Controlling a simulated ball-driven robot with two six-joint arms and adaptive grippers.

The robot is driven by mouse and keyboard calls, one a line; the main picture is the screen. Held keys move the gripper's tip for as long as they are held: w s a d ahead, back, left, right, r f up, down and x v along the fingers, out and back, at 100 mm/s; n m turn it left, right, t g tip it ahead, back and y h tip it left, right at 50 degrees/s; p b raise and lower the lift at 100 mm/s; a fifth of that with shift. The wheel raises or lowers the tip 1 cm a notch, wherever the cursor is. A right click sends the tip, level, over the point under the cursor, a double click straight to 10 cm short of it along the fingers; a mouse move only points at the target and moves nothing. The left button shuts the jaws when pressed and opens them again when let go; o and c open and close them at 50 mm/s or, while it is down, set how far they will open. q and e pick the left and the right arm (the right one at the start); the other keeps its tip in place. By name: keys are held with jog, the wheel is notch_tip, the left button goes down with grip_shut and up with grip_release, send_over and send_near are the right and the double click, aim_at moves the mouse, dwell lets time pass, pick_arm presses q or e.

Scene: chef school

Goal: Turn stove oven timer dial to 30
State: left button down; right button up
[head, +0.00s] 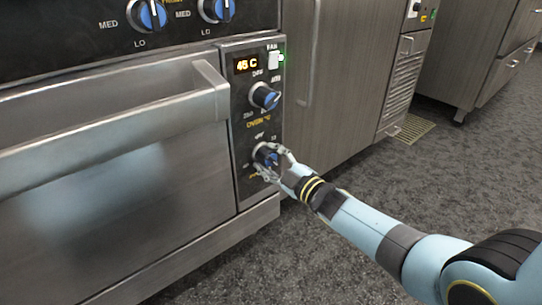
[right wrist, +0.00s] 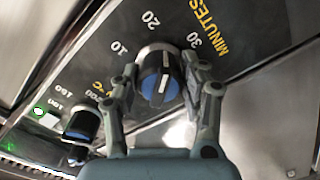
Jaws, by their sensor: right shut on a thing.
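The timer dial (right wrist: 160,78) is a black and blue knob on the dark control panel, with 10, 20, 30 and MINUTES printed around it. A white line on the knob points roughly between the 20 and the 30 in the right wrist view; the exact setting is hard to tell. My right gripper (right wrist: 161,72) is shut on the dial, one finger on each side. In the head view my right gripper (head: 271,162) reaches the dial at the lower panel and partly covers it. My left gripper is not in view.
The oven door handle (head: 120,115) juts out at the left. Grey floor (head: 350,150) is clear at right.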

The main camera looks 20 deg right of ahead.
jog(key=m+p, duration=0.1)
jog(key=m, duration=0.3)
jog(key=shift+m, duration=0.3)
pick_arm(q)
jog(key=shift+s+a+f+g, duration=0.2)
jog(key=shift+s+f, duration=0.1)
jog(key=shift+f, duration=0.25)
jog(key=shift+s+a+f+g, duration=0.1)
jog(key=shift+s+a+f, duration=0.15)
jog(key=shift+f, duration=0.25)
pick_arm(e)
jog(key=shift+f+m, duration=0.15)
jog(key=shift+m, duration=1.35)
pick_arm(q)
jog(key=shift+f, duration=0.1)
pick_arm(e)
jog(key=o, duration=0.9)
jog(key=shift+o, duration=1.4)
jog(key=shift+p, duration=0.3)
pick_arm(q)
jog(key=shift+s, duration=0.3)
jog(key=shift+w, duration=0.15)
